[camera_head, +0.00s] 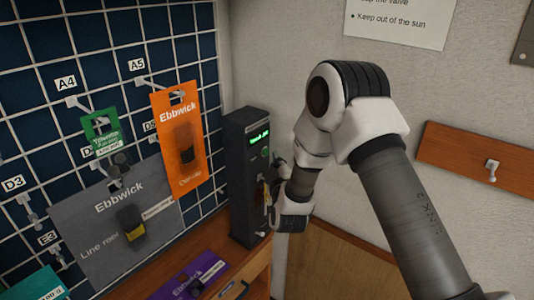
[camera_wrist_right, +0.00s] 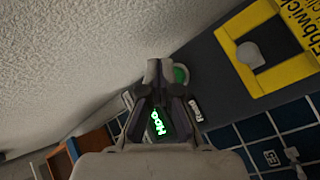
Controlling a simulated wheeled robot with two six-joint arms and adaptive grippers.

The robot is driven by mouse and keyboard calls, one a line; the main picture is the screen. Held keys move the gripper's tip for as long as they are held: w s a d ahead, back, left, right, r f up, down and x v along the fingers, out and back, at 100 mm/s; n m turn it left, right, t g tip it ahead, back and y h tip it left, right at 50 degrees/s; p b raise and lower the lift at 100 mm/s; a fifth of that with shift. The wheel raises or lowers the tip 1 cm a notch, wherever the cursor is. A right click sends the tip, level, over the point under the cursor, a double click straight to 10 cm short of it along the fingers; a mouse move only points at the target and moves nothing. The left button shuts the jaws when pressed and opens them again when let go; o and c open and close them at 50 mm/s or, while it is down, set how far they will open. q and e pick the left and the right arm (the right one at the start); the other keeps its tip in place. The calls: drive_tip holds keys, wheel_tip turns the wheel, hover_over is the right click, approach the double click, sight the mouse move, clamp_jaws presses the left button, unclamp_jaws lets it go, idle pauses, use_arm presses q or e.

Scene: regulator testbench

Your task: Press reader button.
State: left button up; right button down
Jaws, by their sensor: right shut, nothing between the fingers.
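The reader is a tall dark box (camera_head: 240,180) standing by the corner, with a lit green display (camera_head: 259,138). Its round green button (camera_head: 265,152) sits just below the display. In the right wrist view the button (camera_wrist_right: 181,74) shows beside my fingertips, partly hidden behind them. My right gripper (camera_head: 277,161) is shut and empty, close in front of the reader's face near the button. In the wrist view the gripper (camera_wrist_right: 158,70) points at the reader; I cannot tell whether it touches. The display (camera_wrist_right: 157,122) shows between the fingers. My left gripper is not in view.
A yellow Ebbwick card (camera_wrist_right: 258,88) is on the reader's lower front. A grid wall on the left holds hanging packages, including an orange one (camera_head: 165,115) and a grey one (camera_head: 90,225). A purple package (camera_head: 190,278) lies on the wooden counter. A wooden hook rail (camera_head: 455,150) is at right.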

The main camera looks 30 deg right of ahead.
idle(0.6)
drive_tip(key=shift+w+a, duration=0.15)
drive_tip(key=shift+w, duration=0.25)
drive_tip(key=shift+w+a, duration=0.2)
drive_tip(key=shift+w, duration=0.2)
idle(0.5)
drive_tip(key=shift+s, duration=0.1)
drive_tip(key=shift+s+d, duration=0.35)
drive_tip(key=shift+s, duration=0.35)
drive_tip(key=shift+s, duration=0.1)
drive_tip(key=s, duration=0.1)
drive_tip(key=s+d, duration=0.1)
drive_tip(key=s, duration=0.1)
drive_tip(key=s+d, duration=0.1)
drive_tip(key=shift+s, duration=0.25)
drive_tip(key=shift+f, duration=0.1)
idle(0.4)
